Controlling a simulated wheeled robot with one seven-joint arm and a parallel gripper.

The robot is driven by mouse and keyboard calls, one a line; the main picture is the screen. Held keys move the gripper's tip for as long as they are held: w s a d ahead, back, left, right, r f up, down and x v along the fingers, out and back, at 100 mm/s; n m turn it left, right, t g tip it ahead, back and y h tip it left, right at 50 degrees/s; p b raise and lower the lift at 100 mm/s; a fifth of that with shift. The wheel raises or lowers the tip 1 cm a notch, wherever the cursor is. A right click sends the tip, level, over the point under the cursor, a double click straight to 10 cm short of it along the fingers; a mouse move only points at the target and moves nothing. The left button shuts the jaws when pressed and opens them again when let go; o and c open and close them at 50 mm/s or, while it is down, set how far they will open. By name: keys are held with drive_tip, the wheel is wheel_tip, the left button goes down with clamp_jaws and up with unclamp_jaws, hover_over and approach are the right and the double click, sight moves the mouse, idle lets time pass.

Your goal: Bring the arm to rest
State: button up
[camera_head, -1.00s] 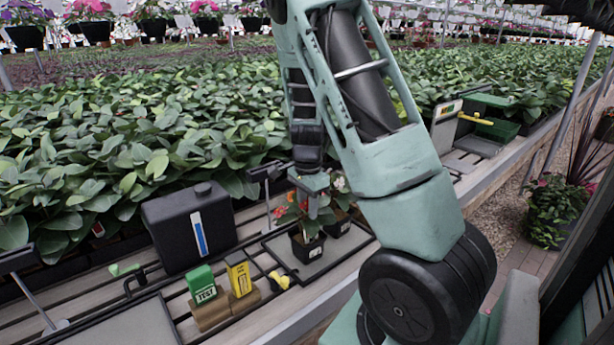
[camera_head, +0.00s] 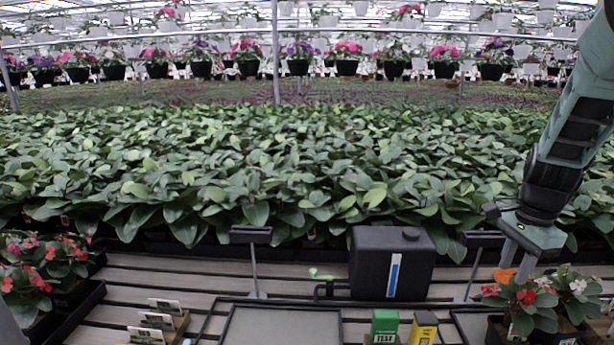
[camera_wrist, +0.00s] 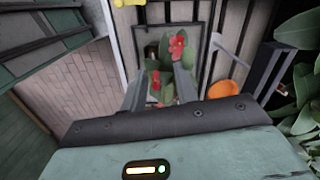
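My arm comes in from the right in the head view, with my gripper (camera_head: 516,270) pointing down. My gripper is open, with a gap between its two fingers; nothing shows held in it. In the wrist view my gripper (camera_wrist: 159,92) is over a potted plant with red flowers (camera_wrist: 177,44), seen between and beyond the fingers. In the head view this red-flowered plant (camera_head: 525,315) stands just below the fingertips, in a black pot. I cannot tell whether the fingertips touch its leaves.
A white-flowered plant (camera_head: 575,291) stands beside it. A black tank (camera_head: 368,258) is left of my gripper, with green (camera_head: 384,322) and yellow (camera_head: 423,328) blocks in front. A grey tray (camera_head: 280,328) lies bare. More potted flowers (camera_head: 40,272) are at far left. Dense foliage fills the back.

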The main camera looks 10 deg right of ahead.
drive_tip(key=s+a+r+n+y, duration=0.1)
drive_tip(key=s+a+n, duration=0.1)
drive_tip(key=a+n, duration=0.75)
drive_tip(key=s+a+r+n, duration=0.15)
drive_tip(key=a+n, duration=0.25)
drive_tip(key=a, duration=1.1)
drive_tip(key=s+a+n, duration=1.1)
drive_tip(key=s+n, duration=0.2)
drive_tip(key=s, duration=0.2)
drive_tip(key=shift+r+h, duration=0.35)
drive_tip(key=shift+h, duration=0.05)
